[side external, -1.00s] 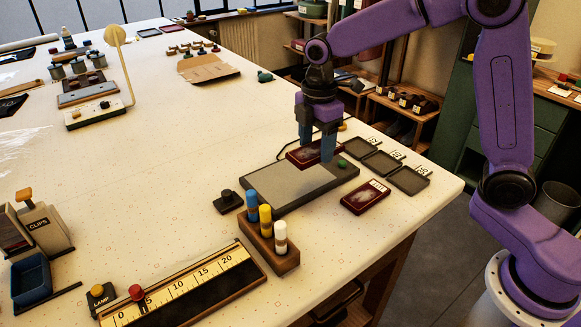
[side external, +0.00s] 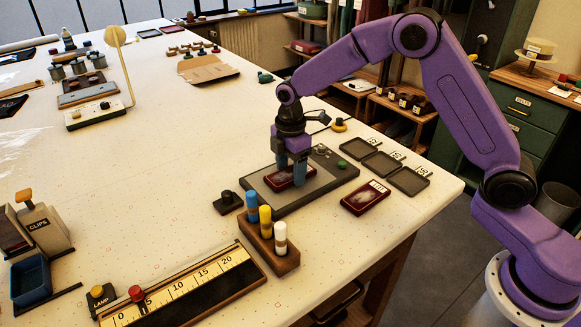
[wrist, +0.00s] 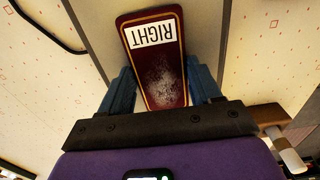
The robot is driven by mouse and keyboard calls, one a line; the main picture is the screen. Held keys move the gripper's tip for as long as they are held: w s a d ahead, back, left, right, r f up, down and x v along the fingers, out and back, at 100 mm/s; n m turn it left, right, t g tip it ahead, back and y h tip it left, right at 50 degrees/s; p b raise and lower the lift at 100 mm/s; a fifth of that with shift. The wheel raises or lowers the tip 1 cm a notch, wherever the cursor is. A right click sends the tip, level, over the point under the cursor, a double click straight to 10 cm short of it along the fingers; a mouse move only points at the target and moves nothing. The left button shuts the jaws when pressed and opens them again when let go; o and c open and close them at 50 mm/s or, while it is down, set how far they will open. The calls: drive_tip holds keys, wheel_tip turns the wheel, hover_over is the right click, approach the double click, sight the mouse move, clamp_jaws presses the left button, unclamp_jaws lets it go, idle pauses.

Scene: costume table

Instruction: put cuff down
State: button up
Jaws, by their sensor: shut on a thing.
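A dark red cuff (side external: 283,181) with a gold border and a pale speckled patch is between the fingers of my gripper (side external: 291,178). In the wrist view the cuff (wrist: 158,62) bears a white label reading RIGHT, and the blue fingers of my gripper (wrist: 163,88) are shut on its two long sides. The cuff is at the grey plate (side external: 305,193) of a dark flat device, over its middle. Whether it touches the plate is hard to tell. A second dark red cuff (side external: 364,199) with a white label lies on the table, right of the device.
Several shallow dark trays (side external: 382,164) with tags line the table's right side. A wooden block (side external: 270,247) with blue, yellow and white pegs stands in front of the device. A black knob (side external: 227,202) is at its left. A green button (side external: 342,164) sits on its far end.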

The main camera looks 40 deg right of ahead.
sight(290, 172)
drive_tip(key=shift+f, duration=0.1)
drive_tip(key=o, duration=1.2)
drive_tip(key=shift+c, duration=0.2)
wheel_tip(290, 172, up, 12)
drive_tip(key=s+r+m, duration=0.1)
drive_tip(key=s+m, duration=0.1)
drive_tip(key=s, duration=1.5)
drive_tip(key=s+d+f+m, duration=0.1)
drive_tip(key=s+d, duration=0.3)
drive_tip(key=s, duration=0.5)
drive_tip(key=s+d+f+m, duration=0.2)
drive_tip(key=s+d, duration=0.2)
drive_tip(key=s, duration=0.6)
drive_tip(key=shift+d+f, duration=0.2)
drive_tip(key=shift+d, duration=0.15)
